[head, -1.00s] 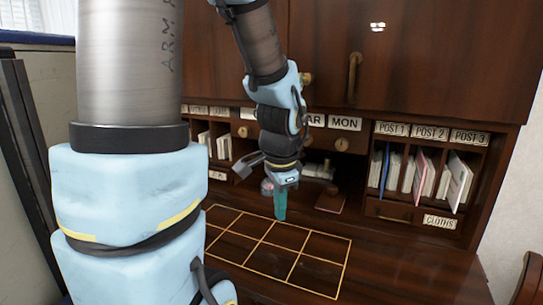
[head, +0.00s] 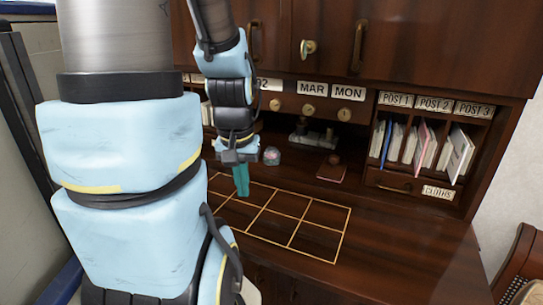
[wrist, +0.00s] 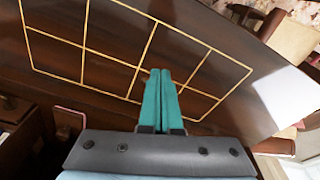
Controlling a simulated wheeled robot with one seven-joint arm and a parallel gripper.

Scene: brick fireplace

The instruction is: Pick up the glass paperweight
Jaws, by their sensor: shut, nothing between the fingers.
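A small rounded glass paperweight (head: 271,156), pinkish and pale blue-green, sits on the dark wood desk behind the yellow grid, in the head view. My gripper (head: 242,192) is to its left and nearer the camera, pointing down over the grid, apart from the paperweight. Its teal fingers are together with nothing between them. In the wrist view the shut fingers (wrist: 160,98) point over the grid lines, and I cannot make out the paperweight there.
The yellow grid (head: 291,236) on the desk is empty where visible. Behind it are a dark metal device (head: 312,138), a reddish-brown pad (head: 331,174) and pigeonholes with papers (head: 408,150). Cabinet doors (head: 400,45) hang above. The desk's right front is clear.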

